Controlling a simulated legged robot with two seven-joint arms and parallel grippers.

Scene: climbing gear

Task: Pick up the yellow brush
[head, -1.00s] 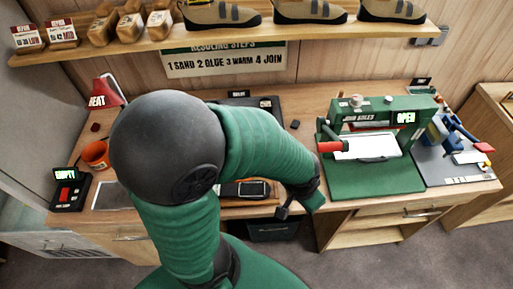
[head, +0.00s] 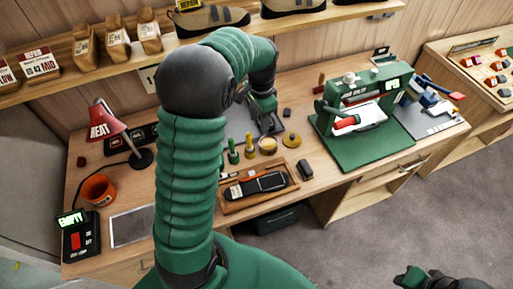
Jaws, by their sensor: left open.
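A small yellow brush (head: 249,146) stands upright in the middle of the bench, just right of a similar green brush (head: 233,152). My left gripper (head: 267,108) is above and behind the yellow brush in the picture, over the dark mat (head: 238,122) by the back of the bench. It is apart from the brush and open, with nothing seen between its fingers. My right gripper (head: 410,277) shows at the bottom right, over the floor; its jaws are too unclear to read.
A wooden tray (head: 226,202) with a shoe lies in front. A green press (head: 350,156) stands right; a red lamp (head: 108,123) and orange cup (head: 99,190) are left.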

